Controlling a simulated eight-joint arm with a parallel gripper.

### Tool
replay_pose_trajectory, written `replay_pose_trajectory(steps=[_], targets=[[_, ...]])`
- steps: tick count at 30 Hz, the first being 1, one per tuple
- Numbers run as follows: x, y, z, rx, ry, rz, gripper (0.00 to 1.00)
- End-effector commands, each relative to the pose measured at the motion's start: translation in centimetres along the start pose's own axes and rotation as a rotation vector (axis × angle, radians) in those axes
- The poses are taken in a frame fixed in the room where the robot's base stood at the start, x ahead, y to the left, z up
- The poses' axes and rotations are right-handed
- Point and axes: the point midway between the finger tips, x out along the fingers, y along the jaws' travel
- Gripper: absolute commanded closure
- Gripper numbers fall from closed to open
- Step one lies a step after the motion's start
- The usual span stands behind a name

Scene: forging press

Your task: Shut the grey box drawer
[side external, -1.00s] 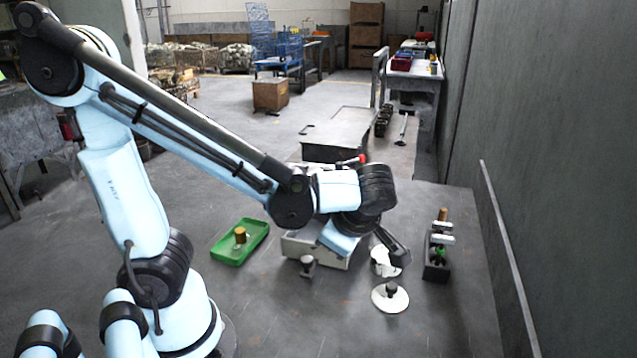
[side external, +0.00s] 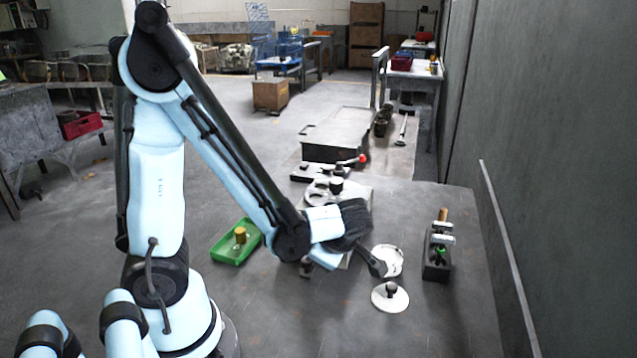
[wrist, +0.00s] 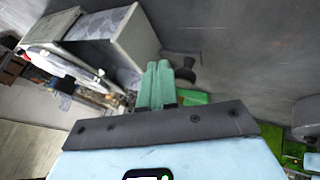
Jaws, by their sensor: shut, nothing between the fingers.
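The grey box (side external: 358,192) stands on the table, largely hidden behind my forearm in the side view. In the wrist view its drawer (wrist: 133,40) stands pulled out, its inside showing at the top left. A dark knob on the drawer front (wrist: 184,69) shows just right of my fingertips; in the side view it is partly covered by my arm (side external: 306,269). My gripper (side external: 380,269) is shut and empty, low over the table on the right of the box. Its green fingers (wrist: 158,70) are together; I cannot tell whether they touch the drawer.
A green tray (side external: 236,246) with a brass-coloured piece lies left of the box. A white round dish (side external: 388,260) and a white disc with a dark knob (side external: 391,298) lie close to my gripper. A dark rack (side external: 437,262) stands at the right. The table front is clear.

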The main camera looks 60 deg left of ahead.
Motion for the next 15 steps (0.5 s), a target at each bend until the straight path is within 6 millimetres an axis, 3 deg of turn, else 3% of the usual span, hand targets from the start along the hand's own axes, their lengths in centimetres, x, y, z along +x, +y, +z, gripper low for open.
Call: replay_pose_trajectory(steps=[15], targets=[[0.88, -0.03, -0.04, 0.001, 0.0, 0.0, 1.0]])
